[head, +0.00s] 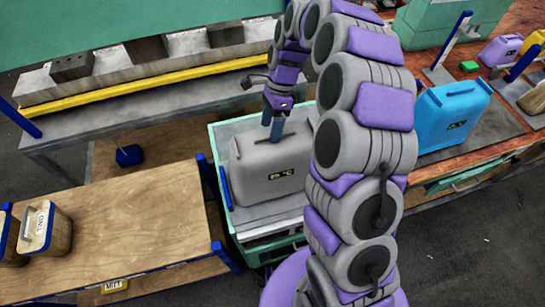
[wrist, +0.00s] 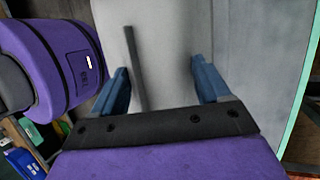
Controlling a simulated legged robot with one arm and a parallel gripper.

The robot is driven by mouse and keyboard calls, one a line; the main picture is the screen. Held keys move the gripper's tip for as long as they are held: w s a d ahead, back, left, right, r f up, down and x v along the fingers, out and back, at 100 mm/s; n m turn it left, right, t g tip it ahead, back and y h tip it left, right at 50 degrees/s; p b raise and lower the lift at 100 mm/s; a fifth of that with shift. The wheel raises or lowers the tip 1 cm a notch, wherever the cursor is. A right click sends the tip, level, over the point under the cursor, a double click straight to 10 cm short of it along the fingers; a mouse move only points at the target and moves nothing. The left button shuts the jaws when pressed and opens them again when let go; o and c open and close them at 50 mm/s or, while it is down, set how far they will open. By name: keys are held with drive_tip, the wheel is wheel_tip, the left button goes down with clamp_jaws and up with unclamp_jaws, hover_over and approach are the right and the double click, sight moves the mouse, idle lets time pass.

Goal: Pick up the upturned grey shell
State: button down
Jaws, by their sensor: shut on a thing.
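The grey shell (head: 262,168) is shaped like a canister, with a small dark label on its side. It sits in an open pale-green tray (head: 222,207), its top above the rim. My gripper (head: 272,132) points down at its top and is shut on it. In the wrist view, the blue fingers (wrist: 162,78) stand apart against the pale grey surface of the shell (wrist: 165,30), with a dark bar-like strip between them. The exact contact at the fingertips is hard to see. My arm hides part of the tray's right side.
A wooden table (head: 120,225) with brown containers (head: 45,228) stands at left. A blue canister (head: 450,115) stands on the bench at right, with a purple one (head: 500,50) behind it. A long grey bench with a yellow rail (head: 140,82) runs behind the tray.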

drive_tip(key=shift+s+f, duration=0.1)
drive_tip(key=shift+f, duration=0.15)
